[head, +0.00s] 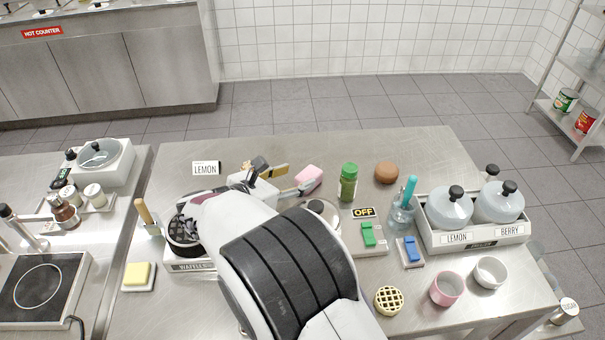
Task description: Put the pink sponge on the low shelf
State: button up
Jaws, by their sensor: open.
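The pink sponge (309,177) lies near the back middle of the steel table, left of a green-filled jar. My gripper (284,180) is open, with grey and dark fingers just left of the sponge. One finger reaches close to the sponge's lower left side; whether it touches I cannot tell. My white and black arm hides part of the table in front. A metal rack (556,113) at the right has a low shelf with cans. Another low surface with a sugar jar (569,307) shows below the table's right end. Which one is the low shelf I cannot tell.
The green-filled jar (348,183), a brown ball (386,172), an OFF sign and switches (368,236) stand right of the sponge. A waffle iron (184,232) is at left. The table's back right is clear.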

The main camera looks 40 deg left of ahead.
jog(key=shift+v, duration=2.5)
